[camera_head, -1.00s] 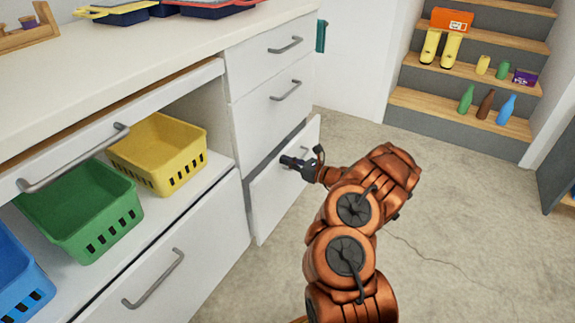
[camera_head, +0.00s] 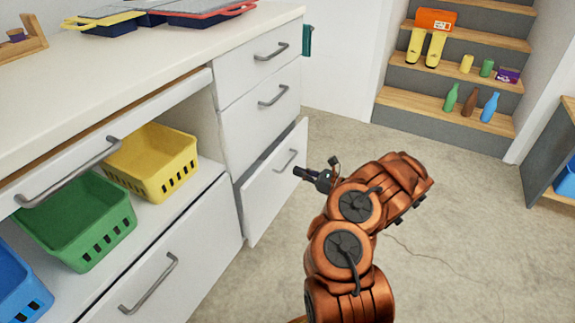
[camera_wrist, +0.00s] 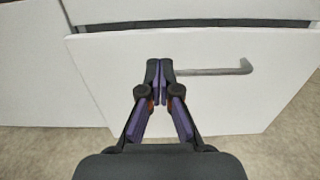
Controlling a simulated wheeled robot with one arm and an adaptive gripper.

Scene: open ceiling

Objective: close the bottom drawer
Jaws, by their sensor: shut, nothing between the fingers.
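The bottom drawer (camera_head: 268,193) of the right-hand cabinet column stands partly open, its white front set out from the cabinet with a dark gap along its top. Its grey bar handle (camera_head: 286,160) is on the front. My gripper (camera_head: 297,172) is shut and empty, in front of the drawer and close to the handle. In the wrist view, the closed fingertips (camera_wrist: 160,65) appear in front of the drawer front (camera_wrist: 220,105), just left of the handle (camera_wrist: 215,71). I cannot tell whether they touch it.
Two shut drawers (camera_head: 262,115) sit above it. To the left, an open shelf holds yellow (camera_head: 155,165), green (camera_head: 80,220) and blue (camera_head: 15,285) baskets. Steps (camera_head: 440,130) with bottles stand at the back right. The floor (camera_head: 470,230) right of my arm is clear.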

